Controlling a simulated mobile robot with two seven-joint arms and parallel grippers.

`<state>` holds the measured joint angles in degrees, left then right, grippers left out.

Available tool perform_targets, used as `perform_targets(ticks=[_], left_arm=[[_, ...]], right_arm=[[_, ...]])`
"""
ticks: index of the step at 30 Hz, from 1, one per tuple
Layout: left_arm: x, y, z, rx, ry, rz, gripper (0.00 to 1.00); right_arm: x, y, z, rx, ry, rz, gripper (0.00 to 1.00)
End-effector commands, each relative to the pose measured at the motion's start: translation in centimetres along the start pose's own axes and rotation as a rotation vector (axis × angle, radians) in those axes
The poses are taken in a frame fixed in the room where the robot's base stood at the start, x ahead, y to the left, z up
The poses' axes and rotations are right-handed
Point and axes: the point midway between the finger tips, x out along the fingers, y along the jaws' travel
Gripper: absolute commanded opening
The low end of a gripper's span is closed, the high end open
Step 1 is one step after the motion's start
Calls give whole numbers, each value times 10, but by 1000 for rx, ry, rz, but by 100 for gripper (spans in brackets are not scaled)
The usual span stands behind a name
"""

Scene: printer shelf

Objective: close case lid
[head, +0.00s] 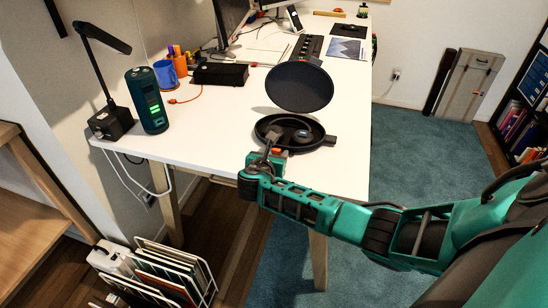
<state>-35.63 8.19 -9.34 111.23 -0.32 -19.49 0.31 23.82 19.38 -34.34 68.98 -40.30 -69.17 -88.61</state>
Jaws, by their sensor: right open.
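A round dark case (314,127) sits on the white desk near its front edge. Its round lid (299,87) stands raised at the back of the case, so the case is open. A small dark item (301,135) lies inside the case; I cannot tell what it is. My right gripper (272,138) is at the front left rim of the case, overlapping it in the head view; I cannot tell if it touches. It is open and holds nothing visible. The arm hides part of the desk's front edge. My left gripper is not in view.
The white desk (215,130) has free room left of the case. A dark green cylindrical speaker (147,100) and a black lamp (109,118) stand at its left end. A black box (220,74), blue mug (165,73) and keyboard (307,48) are farther back.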

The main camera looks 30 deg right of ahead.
Motion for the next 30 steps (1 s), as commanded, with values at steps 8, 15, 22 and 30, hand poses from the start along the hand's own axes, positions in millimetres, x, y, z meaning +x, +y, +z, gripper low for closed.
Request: perform_targets(ticks=[8, 15, 22, 30], left_arm=[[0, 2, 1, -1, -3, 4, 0], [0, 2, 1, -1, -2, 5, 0], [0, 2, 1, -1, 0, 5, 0], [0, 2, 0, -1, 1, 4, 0]], right_arm=[[6, 0, 0, 1, 0, 0, 53], [5, 0, 0, 1, 0, 0, 39], [5, 0, 0, 0, 1, 0, 17], [5, 0, 0, 0, 1, 0, 0]])
